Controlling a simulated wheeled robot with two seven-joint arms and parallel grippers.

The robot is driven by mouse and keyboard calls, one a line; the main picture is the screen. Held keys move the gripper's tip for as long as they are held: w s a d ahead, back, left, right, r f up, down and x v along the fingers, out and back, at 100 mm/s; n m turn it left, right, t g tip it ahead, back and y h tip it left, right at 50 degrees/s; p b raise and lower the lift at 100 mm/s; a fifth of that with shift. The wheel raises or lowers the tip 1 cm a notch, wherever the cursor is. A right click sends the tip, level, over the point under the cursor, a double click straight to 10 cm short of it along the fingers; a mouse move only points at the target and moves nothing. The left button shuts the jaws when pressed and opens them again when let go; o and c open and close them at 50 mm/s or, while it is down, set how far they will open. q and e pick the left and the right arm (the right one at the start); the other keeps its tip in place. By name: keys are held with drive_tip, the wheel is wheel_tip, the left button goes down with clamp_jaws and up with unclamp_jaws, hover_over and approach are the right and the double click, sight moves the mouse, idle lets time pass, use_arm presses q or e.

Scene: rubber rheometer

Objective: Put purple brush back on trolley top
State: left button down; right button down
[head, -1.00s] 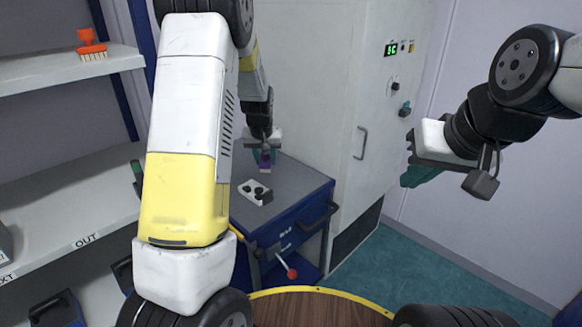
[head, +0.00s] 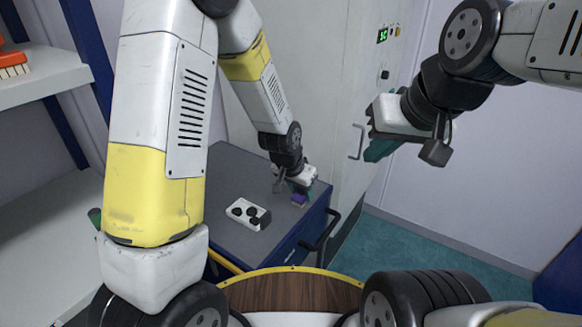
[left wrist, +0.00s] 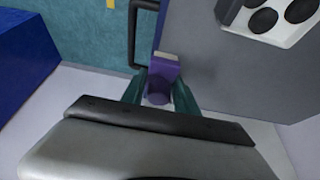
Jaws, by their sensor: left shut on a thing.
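The purple brush (head: 299,199) is held in my left gripper (head: 298,188), low over the right end of the grey trolley top (head: 232,170). I cannot tell whether it touches the surface. In the left wrist view the brush (left wrist: 162,78) sits between the teal fingers (left wrist: 159,92), beside the trolley top's edge (left wrist: 205,75). The fingers are shut on it, and its lower part is partly hidden. My right gripper (head: 381,148) hangs in the air at right, away from the trolley; its finger gap is not clear.
A white block with black round holes (head: 248,214) lies on the trolley top, left of the brush. The trolley's handle (head: 320,235) projects at its right side. A tall pale cabinet (head: 310,80) stands behind. An orange brush (head: 12,66) lies on the left shelf (head: 40,78).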

use_arm(q)
drive_tip(key=w, duration=0.4)
drive_tip(key=w+a, duration=0.1)
drive_tip(key=w, duration=0.3)
drive_tip(key=w+a+f, duration=0.1)
drive_tip(key=w, duration=0.2)
drive_tip(key=shift+w+a+f, duration=0.1)
drive_tip(key=shift+w+a, duration=0.15)
drive_tip(key=shift+w, duration=0.15)
drive_tip(key=shift+f, duration=1.7)
drive_tip(key=shift+f, duration=0.15)
drive_tip(key=c, duration=0.9)
unclamp_jaws()
